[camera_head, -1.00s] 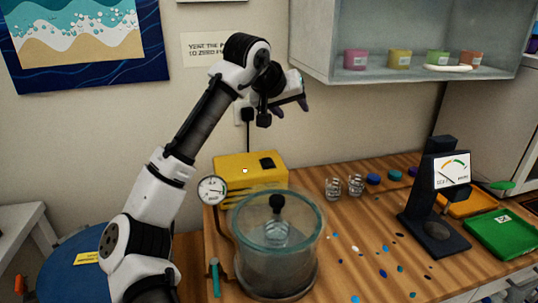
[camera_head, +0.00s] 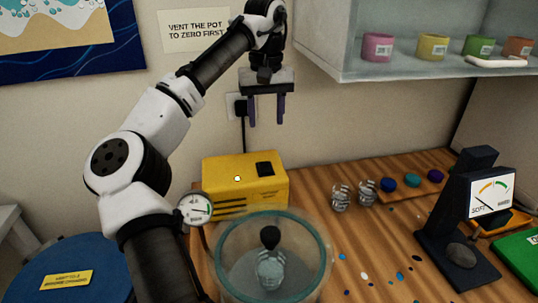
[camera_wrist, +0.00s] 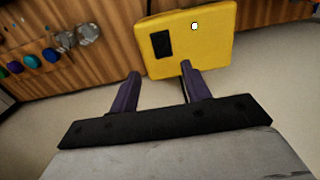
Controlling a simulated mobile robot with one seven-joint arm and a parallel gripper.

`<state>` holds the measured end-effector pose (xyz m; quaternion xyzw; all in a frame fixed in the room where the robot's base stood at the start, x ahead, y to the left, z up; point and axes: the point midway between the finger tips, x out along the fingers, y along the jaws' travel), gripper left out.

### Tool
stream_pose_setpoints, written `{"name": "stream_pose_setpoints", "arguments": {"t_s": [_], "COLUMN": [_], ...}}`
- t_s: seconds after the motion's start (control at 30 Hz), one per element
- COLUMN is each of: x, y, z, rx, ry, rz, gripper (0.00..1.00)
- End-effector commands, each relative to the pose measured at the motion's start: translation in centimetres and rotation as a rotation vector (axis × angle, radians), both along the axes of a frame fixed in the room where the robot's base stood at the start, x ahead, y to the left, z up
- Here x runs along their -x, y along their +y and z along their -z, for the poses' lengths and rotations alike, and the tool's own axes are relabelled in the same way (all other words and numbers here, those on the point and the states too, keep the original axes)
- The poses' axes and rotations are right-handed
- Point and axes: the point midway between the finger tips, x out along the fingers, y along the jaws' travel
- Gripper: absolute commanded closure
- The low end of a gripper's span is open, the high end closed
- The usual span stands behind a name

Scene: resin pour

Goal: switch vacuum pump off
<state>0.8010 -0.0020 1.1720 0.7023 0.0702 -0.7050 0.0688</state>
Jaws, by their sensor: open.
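The yellow vacuum pump (camera_head: 225,175) stands at the back left of the wooden bench, against the wall. On its top are a black rectangular part (camera_head: 264,169) and a small pale, lit-looking dot (camera_head: 238,179). My gripper (camera_head: 266,110) is open and empty, pointing down above the pump, apart from it. The wrist view shows the pump (camera_wrist: 210,45) beyond the two purple fingers (camera_wrist: 160,85), with the black part (camera_wrist: 162,44) and the white dot (camera_wrist: 194,26) on its top. Whether the black part is the switch I cannot tell.
A clear round pot (camera_head: 318,250) with a glass item and black knob inside stands before the pump. A dial gauge (camera_head: 195,208) is at its left. A black stand with a meter (camera_head: 492,194) is at right. A cabinet (camera_head: 395,68) hangs upper right. A wall sign (camera_head: 195,29) mentions venting.

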Motion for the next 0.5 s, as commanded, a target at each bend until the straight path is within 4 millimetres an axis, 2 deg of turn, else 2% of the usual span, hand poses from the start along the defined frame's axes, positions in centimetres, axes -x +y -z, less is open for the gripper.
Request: {"name": "stream_pose_setpoints", "arguments": {"t_s": [0.17, 0.5], "x": [0.0, 0.1], "y": [0.0, 0.0], "z": [1.9, 8.3], "rx": [0.003, 0.005], "ry": [0.003, 0.002], "rz": [0.001, 0.002], "gripper": [0.53, 0.53]}}
